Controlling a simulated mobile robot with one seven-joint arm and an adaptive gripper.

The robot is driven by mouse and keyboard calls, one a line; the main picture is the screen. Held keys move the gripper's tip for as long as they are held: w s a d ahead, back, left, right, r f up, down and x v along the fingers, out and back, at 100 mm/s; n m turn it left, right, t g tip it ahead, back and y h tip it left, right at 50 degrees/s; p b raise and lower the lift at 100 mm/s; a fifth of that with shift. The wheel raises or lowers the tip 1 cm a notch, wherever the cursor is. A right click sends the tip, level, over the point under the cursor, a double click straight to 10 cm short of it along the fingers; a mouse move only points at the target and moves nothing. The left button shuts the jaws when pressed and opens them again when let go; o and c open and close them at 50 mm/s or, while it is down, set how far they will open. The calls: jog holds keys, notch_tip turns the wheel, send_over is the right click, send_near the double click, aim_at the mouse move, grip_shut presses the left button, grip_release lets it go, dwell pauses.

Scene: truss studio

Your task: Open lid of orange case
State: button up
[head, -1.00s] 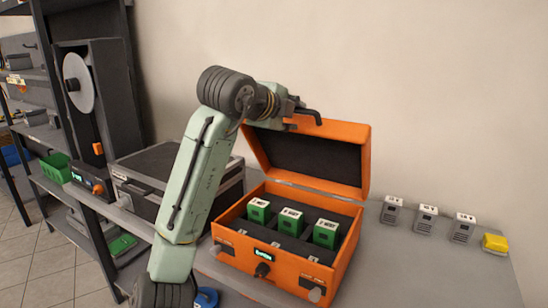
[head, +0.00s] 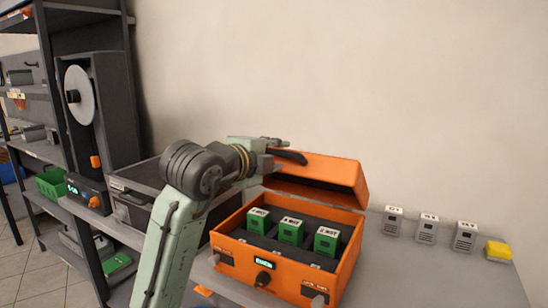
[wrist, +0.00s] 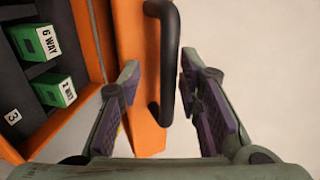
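The orange case (head: 235,262) stands on the grey bench with its lid (head: 325,170) raised and tilted. The dark inside of the lid shows as a narrower band below an orange face. Green blocks (head: 291,231) stand in a row inside the case, and two show in the wrist view (wrist: 55,90). My gripper (head: 295,156) is at the lid's upper edge. In the wrist view, my gripper's fingers (wrist: 167,100) are spread apart. The black lid handle (wrist: 168,60) lies between them, with gaps visible on both sides.
Several grey blocks (head: 428,228) and a yellow block (head: 498,251) stand on the bench right of the case. A dark case (head: 140,190) sits to the left, behind my arm. Shelving (head: 85,120) rises at far left. A plain wall is behind the bench.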

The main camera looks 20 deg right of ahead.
jog(key=s+a+r+p, duration=0.5)
jog(key=a+r, duration=0.1)
jog(key=r, duration=0.3)
jog(key=shift+a+r+p, duration=0.15)
jog(key=shift+r+p, duration=0.1)
jog(key=shift+p, duration=0.15)
dwell(0.7)
jog(key=shift+w, duration=0.1)
dwell(0.4)
